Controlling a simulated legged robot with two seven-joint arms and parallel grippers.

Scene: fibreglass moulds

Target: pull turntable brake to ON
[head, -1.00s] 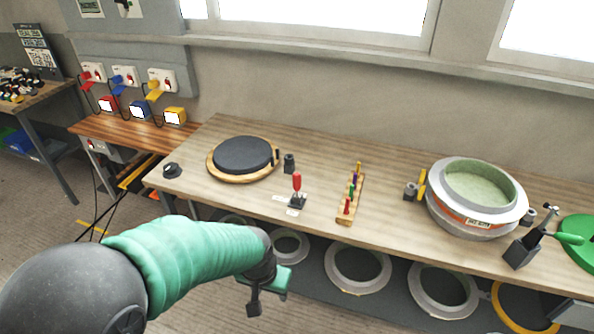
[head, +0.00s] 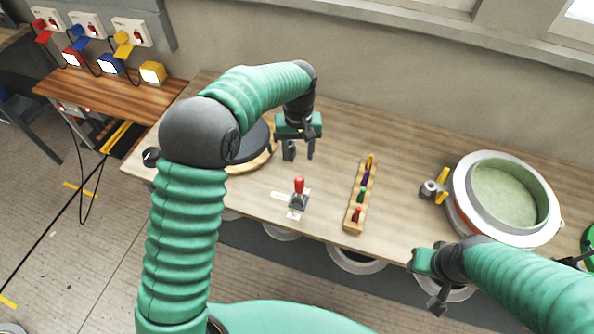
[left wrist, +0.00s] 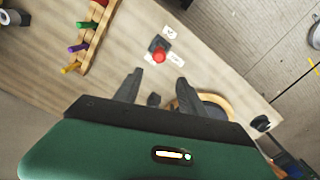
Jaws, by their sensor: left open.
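The red-handled lever (head: 299,186) stands roughly upright on a small dark base on the bench, with small white labels beside it that I cannot read. It also shows in the left wrist view (left wrist: 159,56), seen from above. The turntable (head: 262,158), a black disc on a wooden ring, is partly hidden behind my left arm. My left gripper (head: 300,152) is open and empty, pointing down above the bench beyond the lever, near the turntable's right side. A small dark block (left wrist: 153,99) shows between its fingers. My right gripper (head: 432,285) hangs at the bench's front edge; its jaw opening is unclear.
A wooden rack with coloured pegs (head: 350,215) stands right of the lever. A black knob (head: 151,157) is at the bench's left edge. Bench between turntable and rack is mostly clear.

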